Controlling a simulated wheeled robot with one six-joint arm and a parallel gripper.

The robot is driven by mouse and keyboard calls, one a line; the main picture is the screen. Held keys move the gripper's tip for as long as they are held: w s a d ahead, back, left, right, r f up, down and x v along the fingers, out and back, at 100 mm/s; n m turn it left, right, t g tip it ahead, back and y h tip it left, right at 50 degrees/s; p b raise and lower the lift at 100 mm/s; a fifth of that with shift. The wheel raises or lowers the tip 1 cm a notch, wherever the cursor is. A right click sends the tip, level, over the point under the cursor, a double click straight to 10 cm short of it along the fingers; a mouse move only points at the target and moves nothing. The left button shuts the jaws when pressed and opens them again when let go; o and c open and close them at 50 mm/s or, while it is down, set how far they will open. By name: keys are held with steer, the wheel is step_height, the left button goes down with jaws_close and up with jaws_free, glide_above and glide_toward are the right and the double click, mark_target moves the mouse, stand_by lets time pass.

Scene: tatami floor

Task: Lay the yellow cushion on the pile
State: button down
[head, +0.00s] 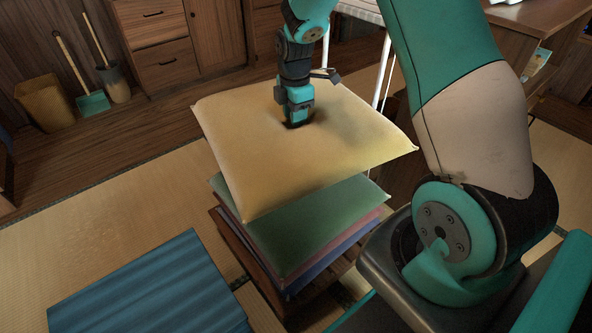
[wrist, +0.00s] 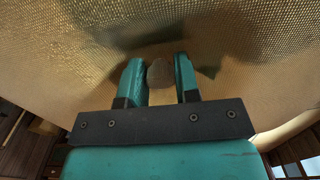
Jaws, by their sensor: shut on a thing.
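The yellow cushion (head: 290,150) is held above the pile in the head view, roughly level. My gripper (head: 297,120) points down at the middle of its top and is shut on it. In the wrist view the cushion's woven top (wrist: 230,40) fills the upper part, and my gripper's two fingers (wrist: 160,82) close around a rounded bit of it. Below lies the pile, with a green cushion (head: 300,238) on top and pink and blue ones under it. The yellow cushion hides much of the pile's far side. A gap seems to separate the two, though its size is hard to tell.
The pile rests on a wooden stand (head: 235,245). A blue ridged block (head: 150,285) lies on the tatami at front left. A basket (head: 46,104), a dustpan (head: 94,103) and a broom stand by the back wall. Wooden cabinets line the back.

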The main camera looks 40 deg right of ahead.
steer(key=shift+w+d+r+n, duration=0.3)
steer(key=shift+d+r+n, duration=0.15)
steer(key=shift+r+n, duration=0.3)
steer(key=shift+n, duration=0.25)
step_height(320, 180, down, 20)
steer(key=b, duration=0.5)
steer(key=shift+f, duration=0.1)
